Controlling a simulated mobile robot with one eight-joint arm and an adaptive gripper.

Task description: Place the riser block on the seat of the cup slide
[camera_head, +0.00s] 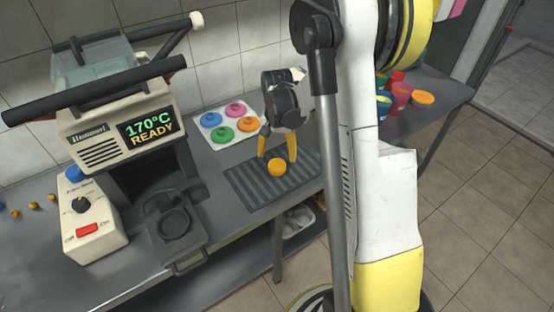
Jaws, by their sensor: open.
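A short round yellow-orange block (277,167), which looks like the riser block, sits on a dark ribbed mat (249,193) on the counter. My gripper (277,150) points down just behind and above the block, with its two orange fingertips spread apart. I cannot tell how high the tips are or whether they touch the block. The cup slide (191,243) sticks out in front of the press (95,128). Its round dark seat (174,222) is empty.
The press display reads 170°C READY. A control box (92,232) with a red button stands left of the slide. A white sheet (208,117) holds several coloured lids behind the mat. Coloured cups (402,92) stand right, beyond my column. Small orange pieces (34,206) lie far left.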

